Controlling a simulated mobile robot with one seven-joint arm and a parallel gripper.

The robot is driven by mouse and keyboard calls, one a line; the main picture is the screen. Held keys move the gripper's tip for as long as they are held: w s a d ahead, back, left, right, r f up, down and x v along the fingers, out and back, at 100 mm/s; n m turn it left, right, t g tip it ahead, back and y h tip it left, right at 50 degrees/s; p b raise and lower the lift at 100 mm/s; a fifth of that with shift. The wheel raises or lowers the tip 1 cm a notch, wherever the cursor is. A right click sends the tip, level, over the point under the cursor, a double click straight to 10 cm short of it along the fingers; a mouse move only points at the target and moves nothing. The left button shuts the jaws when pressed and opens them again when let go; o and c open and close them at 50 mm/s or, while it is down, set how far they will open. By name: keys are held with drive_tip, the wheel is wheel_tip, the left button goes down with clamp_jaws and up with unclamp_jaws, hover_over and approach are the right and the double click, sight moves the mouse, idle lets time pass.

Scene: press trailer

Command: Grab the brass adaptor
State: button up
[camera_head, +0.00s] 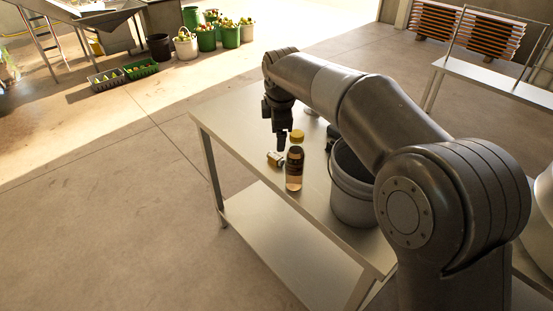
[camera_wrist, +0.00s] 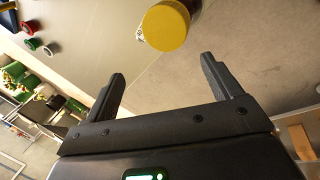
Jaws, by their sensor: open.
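A small brass-and-pale fitting (camera_head: 275,158), which looks like the brass adaptor, lies on the steel table beside an amber bottle (camera_head: 294,172). My gripper (camera_head: 281,139) points down just above and behind it, apart from it. In the wrist view, my gripper (camera_wrist: 163,68) has its two fingers wide apart with nothing between them. A round yellow top (camera_wrist: 167,26) shows beyond the fingertips, with a small silvery bit at its edge; I cannot tell whether this belongs to the adaptor. A yellow cap (camera_head: 297,136) also shows above the bottle in the head view.
A grey bucket (camera_head: 352,190) stands on the table (camera_head: 240,125) close to the right of the bottle. The table's left part is clear. Small red (camera_wrist: 27,27) and green (camera_wrist: 31,44) pieces show in the wrist view. Green buckets of fruit (camera_head: 207,39) stand far off.

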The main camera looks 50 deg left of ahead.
sight(274, 156)
drive_tip(key=a+f+n+t+h, duration=0.2)
drive_tip(key=a+f+n+h, duration=0.1)
drive_tip(key=a+f+n, duration=0.5)
drive_tip(key=x, duration=0.7)
drive_tip(key=w+x, duration=0.1)
drive_tip(key=x, duration=0.2)
drive_tip(key=shift+a+f, duration=0.1)
drive_tip(key=c, duration=1.1)
